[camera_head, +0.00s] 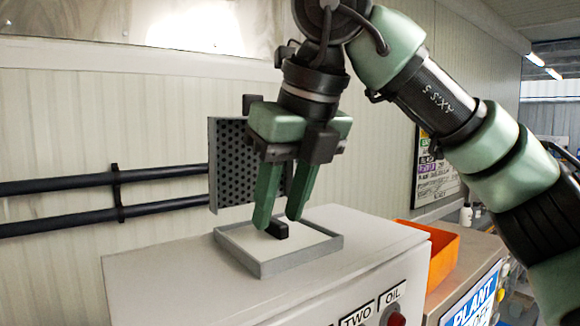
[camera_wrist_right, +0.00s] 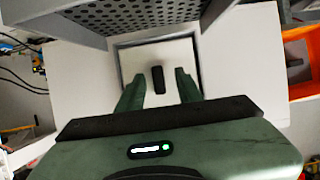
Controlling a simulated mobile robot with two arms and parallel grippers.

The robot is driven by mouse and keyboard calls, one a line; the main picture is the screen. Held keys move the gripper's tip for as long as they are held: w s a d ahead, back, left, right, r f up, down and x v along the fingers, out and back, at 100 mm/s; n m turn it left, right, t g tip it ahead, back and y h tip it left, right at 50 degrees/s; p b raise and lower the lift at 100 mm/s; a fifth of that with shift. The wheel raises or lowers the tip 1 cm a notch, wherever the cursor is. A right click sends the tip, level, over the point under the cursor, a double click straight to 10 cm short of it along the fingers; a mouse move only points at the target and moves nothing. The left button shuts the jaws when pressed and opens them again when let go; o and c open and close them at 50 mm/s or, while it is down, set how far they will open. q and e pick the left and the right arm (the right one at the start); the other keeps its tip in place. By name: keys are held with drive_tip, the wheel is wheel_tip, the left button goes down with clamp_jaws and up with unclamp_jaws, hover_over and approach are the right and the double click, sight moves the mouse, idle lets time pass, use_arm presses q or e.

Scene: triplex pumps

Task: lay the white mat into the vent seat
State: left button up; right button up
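The vent seat is a grey square frame (camera_head: 300,262) on top of a white cabinet. The white mat (camera_head: 312,238) lies flat inside the frame, and its black grip block (camera_head: 278,229) stands up near the middle. In the wrist view, the white mat (camera_wrist_right: 178,55) shows within the frame, with the black block (camera_wrist_right: 158,80) upright on it. My right gripper (camera_head: 278,222) points down over the mat, its green fingers apart on either side of the block. In the wrist view, gaps show between the right gripper (camera_wrist_right: 158,86) fingers and the block. My left gripper is out of view.
A perforated grey lid (camera_head: 230,165) stands upright at the seat's back edge, close behind my right gripper. An orange bin (camera_head: 442,252) is right of the cabinet (camera_head: 150,285). Dark pipes (camera_head: 60,185) run along the wall. The cabinet top left of the seat is clear.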

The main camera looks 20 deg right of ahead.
drive_tip(key=v, duration=1.1)
drive_tip(key=shift+p, duration=0.4)
drive_tip(key=shift+s+r, duration=0.1)
drive_tip(key=shift+r, duration=0.05)
